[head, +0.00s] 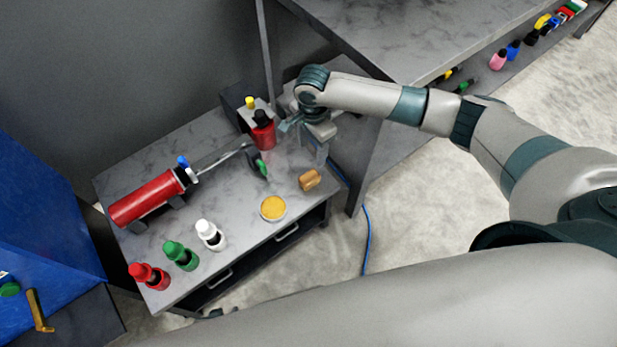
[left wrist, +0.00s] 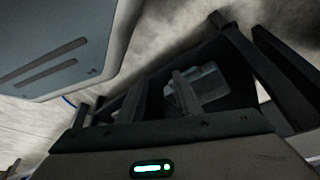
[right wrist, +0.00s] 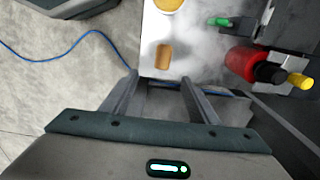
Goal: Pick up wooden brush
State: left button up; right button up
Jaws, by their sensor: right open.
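The wooden brush (head: 310,180) is a small tan-brown block on the right end of the grey marbled workbench top, near its front edge. In the right wrist view the brush (right wrist: 163,57) lies ahead of the fingertips, roughly in line with the gap between them. My right gripper (right wrist: 159,80) is open and empty, its fingers apart from the brush. In the head view its arm comes in from the right and ends above the bench's right end, beside the brush. My left gripper (left wrist: 156,82) shows in the left wrist view with its fingers apart and nothing between them, away from the brush.
A red bottle (head: 263,136) stands behind the brush. A round yellow tin (head: 273,207) is to its left. A red cylinder (head: 147,198) lies further left, with several bottles along the front. A blue cable (head: 366,235) runs on the floor beside the bench.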

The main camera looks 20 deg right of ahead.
pick_arm(q)
jog(key=shift+d, duration=0.2)
pick_arm(e)
jog(key=shift+f, duration=0.1)
send_over(311, 178)
notch_tip(311, 178, down, 12)
jog(key=shift+r+b, duration=0.2)
jog(key=shift+b, duration=0.15)
jog(key=shift+f, duration=0.25)
pick_arm(q)
jog(key=shift+a+f, duration=0.1)
jog(key=shift+a, duration=0.7)
jog(key=shift+d, duration=0.1)
